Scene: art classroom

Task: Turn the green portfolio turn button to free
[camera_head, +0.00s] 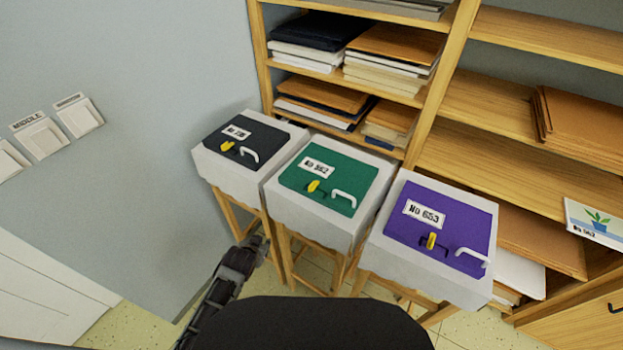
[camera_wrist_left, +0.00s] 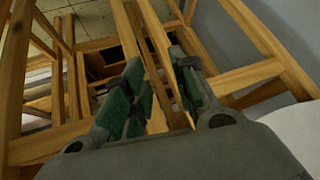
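The green portfolio (camera_head: 348,171) lies on the middle of three cloth-covered stands in the head view, with a white label. Its yellow turn button (camera_head: 314,186) sits at its front edge, left of the white handle (camera_head: 344,197). A small dark piece shows beside the button; its exact setting is too small to tell. My left gripper (camera_head: 254,249) is below and in front of the stands, left of the green portfolio and apart from it. In the left wrist view its green-padded fingers (camera_wrist_left: 160,78) are apart with nothing held between them. My right gripper is not in view.
A dark portfolio (camera_head: 268,140) lies on the left stand and a purple portfolio (camera_head: 462,215) on the right one, each with a yellow button and white handle. Wooden stool legs (camera_wrist_left: 70,75) surround the view beyond my left fingers. Wooden shelves (camera_head: 490,100) stand behind.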

